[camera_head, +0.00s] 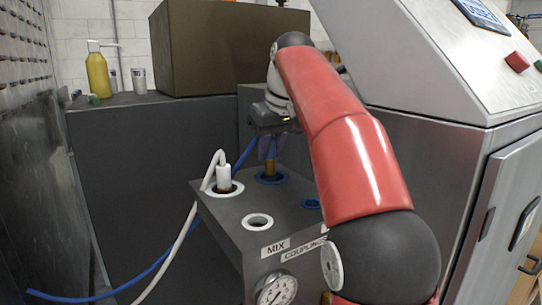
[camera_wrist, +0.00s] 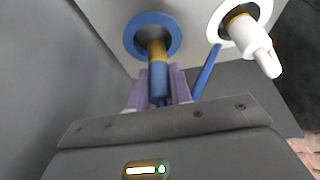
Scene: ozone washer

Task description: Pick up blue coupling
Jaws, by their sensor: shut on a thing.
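The blue coupling (camera_wrist: 158,80) has a blue body and a gold end. In the wrist view it sits between the two purple fingers of my gripper (camera_wrist: 159,86), which is shut on it. Its gold end (camera_head: 270,167) points down at the blue-ringed hole (camera_head: 271,179) in the grey coupling box; I cannot tell how deep it sits in the hole. My gripper (camera_head: 270,150) reaches down from above the box in the head view. A blue hose runs from the coupling down to the lower left. Most of the coupling is hidden by my fingers in the head view.
A white coupling (camera_head: 224,178) with a white hose stands in a white-ringed hole close by on the left. An empty white-ringed hole (camera_head: 257,222) and another blue-ringed hole (camera_head: 311,204) are nearer. A gauge (camera_head: 277,291) is on the box front. A steel machine stands at right.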

